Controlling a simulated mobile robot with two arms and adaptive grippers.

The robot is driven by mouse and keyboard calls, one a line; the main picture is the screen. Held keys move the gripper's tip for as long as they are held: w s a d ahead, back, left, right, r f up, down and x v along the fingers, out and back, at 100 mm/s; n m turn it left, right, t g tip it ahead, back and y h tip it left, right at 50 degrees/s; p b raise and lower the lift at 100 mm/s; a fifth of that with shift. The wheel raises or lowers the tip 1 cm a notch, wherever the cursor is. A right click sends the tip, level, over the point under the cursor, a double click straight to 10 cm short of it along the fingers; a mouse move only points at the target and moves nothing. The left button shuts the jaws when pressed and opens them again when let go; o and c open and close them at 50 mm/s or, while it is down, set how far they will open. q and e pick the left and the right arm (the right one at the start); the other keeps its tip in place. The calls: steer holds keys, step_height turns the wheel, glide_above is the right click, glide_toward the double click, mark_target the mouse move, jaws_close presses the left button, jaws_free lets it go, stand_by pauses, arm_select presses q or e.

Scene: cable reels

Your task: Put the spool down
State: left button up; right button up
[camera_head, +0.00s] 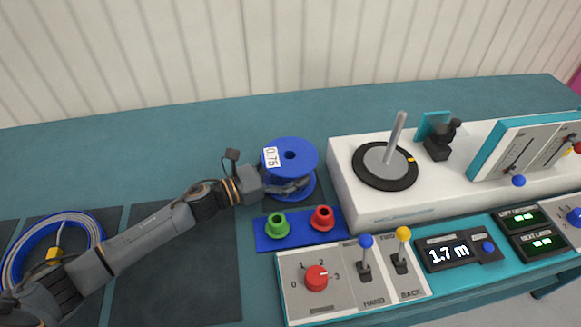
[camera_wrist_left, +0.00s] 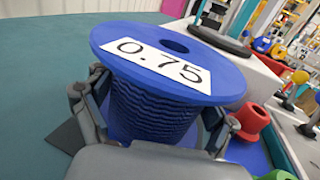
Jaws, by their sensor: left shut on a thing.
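The blue spool (camera_head: 290,153) with a white 0.75 label stands upright near the middle of the teal table, just left of the white machine. In the left wrist view the spool (camera_wrist_left: 170,70) fills the middle, with dark blue cable wound between its flanges. My left gripper (camera_head: 287,186) is shut around the spool's wound middle, one finger on each side, seen also in the left wrist view (camera_wrist_left: 160,115). Whether the lower flange touches the table I cannot tell. My right gripper is in neither view.
A blue plate (camera_head: 299,234) with a green cup (camera_head: 277,224) and a red cup (camera_head: 322,218) lies in front of the spool. The white machine (camera_head: 345,185) with an upright spindle (camera_head: 395,135) stands right. Dark mats (camera_head: 180,280) lie left; free table (camera_head: 170,130) lies behind.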

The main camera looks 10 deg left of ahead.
mark_target(272, 176)
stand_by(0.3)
arm_select(q)
steer(key=o, duration=1.7)
steer(key=shift+f, duration=0.15)
steer(key=shift+c, duration=0.2)
steer(key=shift+s, duration=0.1)
steer(key=b+v, duration=0.1)
steer(key=v, duration=0.5)
steer(key=shift+s+a+b, duration=0.2)
steer(key=shift+a+b, duration=0.05)
steer(key=shift+b, duration=0.1)
steer(key=shift+s+a, duration=0.25)
steer(key=shift+a, duration=0.05)
